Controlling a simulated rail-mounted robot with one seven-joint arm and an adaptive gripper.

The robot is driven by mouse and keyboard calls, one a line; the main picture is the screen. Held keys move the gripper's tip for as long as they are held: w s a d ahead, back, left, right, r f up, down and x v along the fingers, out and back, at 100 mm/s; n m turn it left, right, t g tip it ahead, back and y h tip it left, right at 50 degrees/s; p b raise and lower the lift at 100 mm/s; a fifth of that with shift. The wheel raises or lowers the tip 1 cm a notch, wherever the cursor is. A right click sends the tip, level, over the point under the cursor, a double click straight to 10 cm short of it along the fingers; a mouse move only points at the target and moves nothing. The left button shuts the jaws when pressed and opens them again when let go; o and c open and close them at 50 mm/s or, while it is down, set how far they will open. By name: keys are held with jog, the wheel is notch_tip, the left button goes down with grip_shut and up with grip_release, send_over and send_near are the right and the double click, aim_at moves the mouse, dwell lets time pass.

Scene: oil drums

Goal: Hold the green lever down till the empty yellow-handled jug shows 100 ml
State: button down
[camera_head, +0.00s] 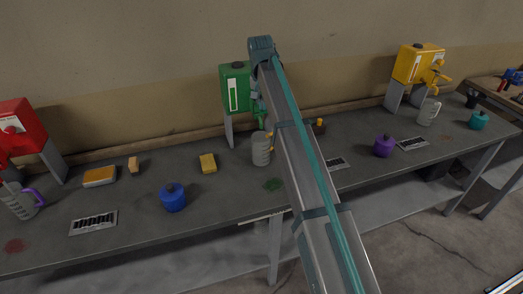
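The green drum (236,90) stands on legs at the back of the bench, with a pale gauge strip on its front. Its green lever and tap (262,118) show only in part beside my arm. The yellow-handled jug (261,152) stands upright on the bench below the tap. My arm crosses in front of its right side, and its level is too small to read. My arm rises to a joint above the drum and bends down behind itself. My gripper (256,96) shows only as a small grey-teal part near the lever; its fingers and any contact are hidden.
A red drum (18,125) with a purple-handled jug (20,203) is left; a yellow drum (417,64) with another jug (428,112) is right. A blue pot (173,198), purple pot (384,146), yellow sponge (208,163) and drain grates (93,222) lie along the bench.

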jog(key=shift+f, duration=1.1)
jog(key=shift+r, duration=0.15)
dwell(2.2)
jog(key=shift+r+p, duration=1.65)
jog(key=shift+r, duration=1.5)
